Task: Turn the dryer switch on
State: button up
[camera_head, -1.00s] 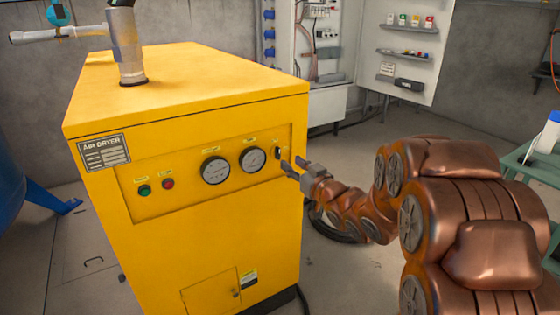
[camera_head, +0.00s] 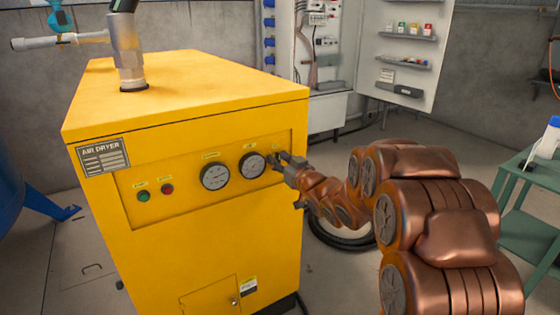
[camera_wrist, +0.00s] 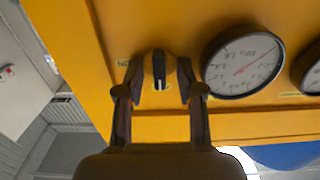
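The yellow air dryer (camera_head: 200,240) stands at the left of the head view. Its dark rotary switch (camera_wrist: 159,70) shows in the wrist view, with a pale mark along its handle, which points toward the gripper side. My gripper (camera_head: 278,158) is at the right end of the dryer's panel. In the wrist view the two fingertips of my gripper (camera_wrist: 160,92) stand on either side of the switch with gaps visible, so it is open around the switch. Contact with the panel cannot be told.
Two round gauges (camera_head: 252,165) (camera_head: 215,177) sit left of the switch, then a red (camera_head: 167,189) and a green light (camera_head: 144,196). A green table (camera_head: 528,205) stands at right.

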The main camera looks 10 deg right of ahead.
jog(key=shift+c, duration=0.2)
grip_shut()
